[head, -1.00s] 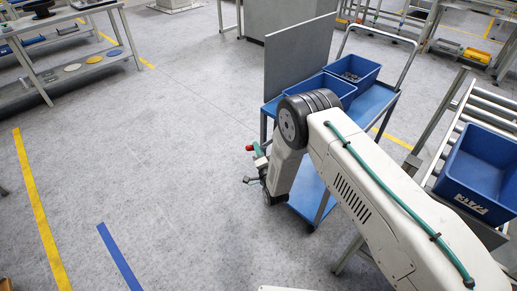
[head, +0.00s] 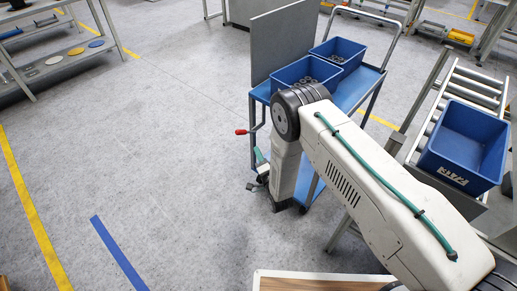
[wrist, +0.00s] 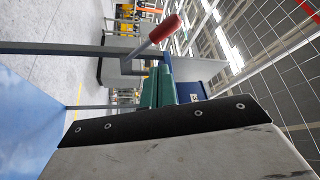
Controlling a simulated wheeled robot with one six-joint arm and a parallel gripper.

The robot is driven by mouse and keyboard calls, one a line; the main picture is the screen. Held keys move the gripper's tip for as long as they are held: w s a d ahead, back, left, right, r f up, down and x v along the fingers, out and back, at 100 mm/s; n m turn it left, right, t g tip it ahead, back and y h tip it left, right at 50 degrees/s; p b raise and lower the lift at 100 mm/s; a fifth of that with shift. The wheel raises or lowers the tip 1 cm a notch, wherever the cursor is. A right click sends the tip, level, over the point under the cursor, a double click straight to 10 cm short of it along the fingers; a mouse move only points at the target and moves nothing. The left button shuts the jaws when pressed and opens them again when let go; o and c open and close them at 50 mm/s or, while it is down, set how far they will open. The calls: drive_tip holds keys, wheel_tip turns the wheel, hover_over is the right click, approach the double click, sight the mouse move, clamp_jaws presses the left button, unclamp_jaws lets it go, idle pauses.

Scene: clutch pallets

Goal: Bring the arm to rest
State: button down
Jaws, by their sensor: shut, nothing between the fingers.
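My arm reaches in from the lower right of the head view, bends at a dark round joint and hangs down in front of the blue cart (head: 261,91). My gripper (head: 260,170) is at its lower end, small and partly hidden by the arm. In the wrist view my gripper (wrist: 160,88) shows as teal parts beyond a dark plate with screws. It looks shut, and I see nothing held. The fingertips do not show clearly. A red-tipped lever (head: 242,131) is beside the cart; the red grip is close in the wrist view (wrist: 164,28).
Two blue bins, one near (head: 291,72) and one far (head: 350,48), hold dark parts on the cart. Another blue bin (head: 466,140) sits on a roller conveyor (head: 478,84) at right. A shelf bench (head: 66,59) is at upper left. The floor at left is open.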

wheel_tip(320, 180, down, 10)
drive_tip(key=s+d+n+g+h, duration=0.1)
drive_tip(key=s+n+g+h, duration=0.15)
drive_tip(key=g, duration=0.35)
drive_tip(key=s+d+r+n+g+h, duration=0.2)
drive_tip(key=s+d+r+g, duration=0.45)
drive_tip(key=r, duration=0.75)
drive_tip(key=s+d+r+n+g+h, duration=0.3)
drive_tip(key=s+d+r, duration=0.55)
drive_tip(key=r, duration=0.55)
drive_tip(key=s+d+r+n+g+h, duration=0.2)
drive_tip(key=s+d+r+g, duration=0.2)
drive_tip(key=s+d+r, duration=0.7)
drive_tip(key=s+d+r+t, duration=0.1)
drive_tip(key=s+d+r, duration=0.1)
drive_tip(key=s+r, duration=0.4)
drive_tip(key=s+d+r+m+t, duration=0.1)
drive_tip(key=s+r, duration=0.4)
drive_tip(key=r, duration=0.6)
drive_tip(key=shift+s+d+t, duration=0.35)
drive_tip(key=shift+s+d, duration=0.05)
drive_tip(key=shift+d, duration=0.45)
